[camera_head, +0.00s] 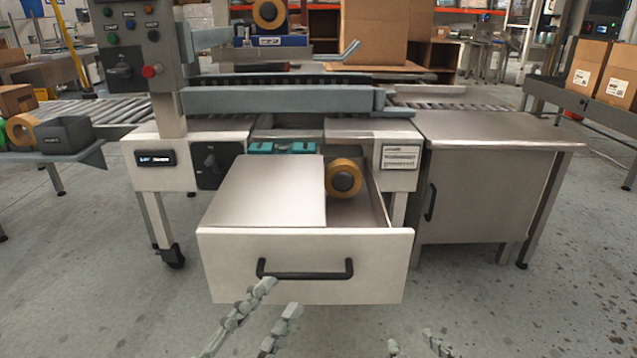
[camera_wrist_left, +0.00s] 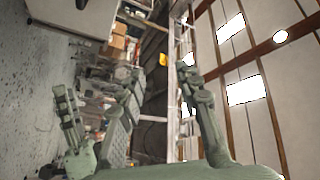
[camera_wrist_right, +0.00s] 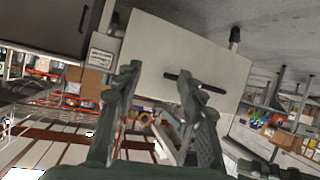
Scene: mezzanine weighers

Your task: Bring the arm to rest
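My left gripper (camera_head: 280,297) is in front of the open drawer (camera_head: 350,283), with its fingertips just below the drawer's black handle (camera_head: 306,273) in the head view. In the left wrist view, its fingers (camera_wrist_left: 160,74) stand apart with nothing between them. My right gripper (camera_head: 410,340) shows only its fingertips at the bottom edge of the head view, right of the left one. In the right wrist view, its fingers (camera_wrist_right: 160,70) are apart and empty. Neither gripper is seen holding anything.
The drawer stands out from the machine, partly covered on top, with a tape roll (camera_head: 343,178) inside. A metal cabinet (camera_head: 473,190) stands to the right. Floor (camera_head: 520,310) is clear at the lower right.

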